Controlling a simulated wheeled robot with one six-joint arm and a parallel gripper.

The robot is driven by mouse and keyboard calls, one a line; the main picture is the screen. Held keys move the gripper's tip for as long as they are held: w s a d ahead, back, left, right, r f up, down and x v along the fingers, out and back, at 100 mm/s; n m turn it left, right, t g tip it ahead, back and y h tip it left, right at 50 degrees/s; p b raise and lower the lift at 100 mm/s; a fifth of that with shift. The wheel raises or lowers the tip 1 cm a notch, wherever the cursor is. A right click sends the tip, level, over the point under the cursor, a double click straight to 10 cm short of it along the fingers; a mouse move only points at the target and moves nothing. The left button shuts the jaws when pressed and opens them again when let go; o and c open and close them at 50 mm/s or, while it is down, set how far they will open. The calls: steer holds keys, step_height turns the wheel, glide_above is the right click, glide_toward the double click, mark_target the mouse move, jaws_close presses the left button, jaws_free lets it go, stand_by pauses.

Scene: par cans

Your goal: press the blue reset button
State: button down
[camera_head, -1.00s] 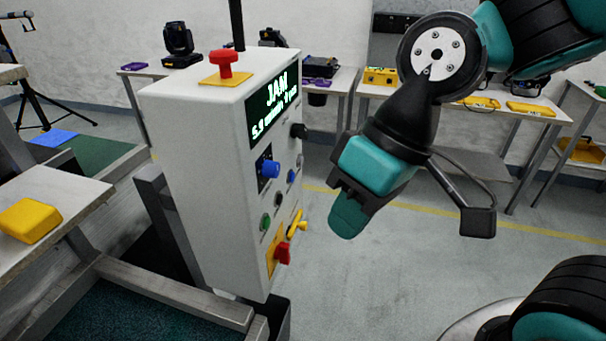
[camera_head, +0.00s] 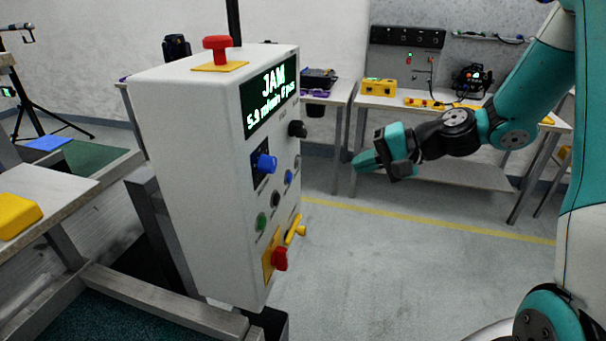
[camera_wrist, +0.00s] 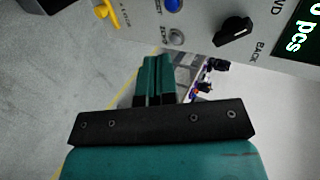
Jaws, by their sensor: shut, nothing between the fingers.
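The blue reset button (camera_head: 288,177) is a small round button on the right-hand face of the white control box (camera_head: 190,150). In the wrist view the blue button (camera_wrist: 174,5) is cut by the top edge, with a partly readable label beside it. My gripper (camera_head: 358,162) is shut and empty. It is to the right of the box, apart from it, with its fingers pointing left. In the wrist view my gripper's fingertips (camera_wrist: 155,62) show below the button, with a grey button (camera_wrist: 176,37) between them in the picture.
Close to the reset button are a larger blue knob (camera_head: 265,164), a black knob (camera_head: 298,129), a green button (camera_head: 261,221), a yellow handle (camera_head: 296,229) and a red knob (camera_head: 280,259). A red mushroom button (camera_head: 217,47) tops the box. The display reads JAM. Floor right of the box is open.

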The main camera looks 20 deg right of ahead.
steer(key=p, duration=0.2)
glide_toward(291, 177)
step_height(291, 177, down, 4)
steer(key=w+a, duration=0.1)
steer(key=a, duration=0.1)
steer(key=shift+w+a+r+p, duration=0.3)
steer(key=shift+w+a+p, duration=0.55)
steer(key=shift+w+a, duration=0.1)
steer(key=shift+w+a+f, duration=0.15)
steer(key=shift+w+a, duration=0.2)
steer(key=shift+a, duration=0.2)
